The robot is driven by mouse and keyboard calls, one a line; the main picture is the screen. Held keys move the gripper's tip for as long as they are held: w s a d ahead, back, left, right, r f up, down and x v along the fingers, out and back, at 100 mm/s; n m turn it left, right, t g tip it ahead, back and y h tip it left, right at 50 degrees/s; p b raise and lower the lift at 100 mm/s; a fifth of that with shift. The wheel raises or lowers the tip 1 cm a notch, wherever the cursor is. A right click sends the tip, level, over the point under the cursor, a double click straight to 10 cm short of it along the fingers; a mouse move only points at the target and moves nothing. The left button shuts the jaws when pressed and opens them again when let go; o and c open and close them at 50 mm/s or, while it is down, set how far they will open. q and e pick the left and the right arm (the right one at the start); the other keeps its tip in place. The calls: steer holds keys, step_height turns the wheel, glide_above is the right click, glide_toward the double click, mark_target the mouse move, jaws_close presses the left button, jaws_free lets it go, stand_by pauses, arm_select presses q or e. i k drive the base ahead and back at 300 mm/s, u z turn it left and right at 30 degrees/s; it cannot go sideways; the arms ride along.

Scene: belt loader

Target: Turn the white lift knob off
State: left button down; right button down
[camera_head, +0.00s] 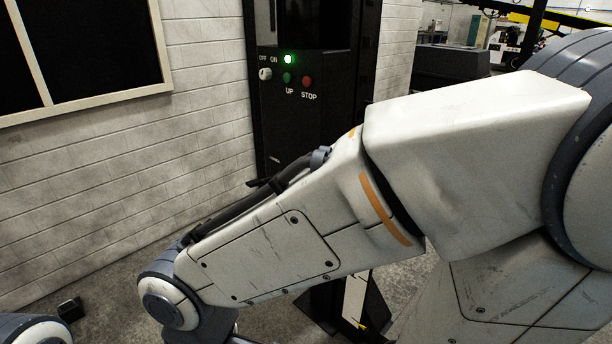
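The white lift knob (265,74) sits on the black lift post (275,120), under the "OFF" and "ON" labels. It is small, and I cannot tell for sure which label it points to. A green light (289,59) glows beside the "ON" label. A green "UP" button (287,78) and a red "STOP" button (307,81) are to the right of the knob. My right arm crosses the view in front of the lower part of the post. Neither gripper is in view, and nothing of mine touches the knob.
A white brick wall (130,150) with a dark framed panel (80,45) is at the left. The grey floor (110,290) shows at lower left, with a small black object (70,309) on it. A dark machine (450,65) stands behind at the right.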

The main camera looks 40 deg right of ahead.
mark_target(265, 74)
steer(key=u, duration=0.2)
steer(key=i, duration=1.4)
steer(key=z, duration=0.2)
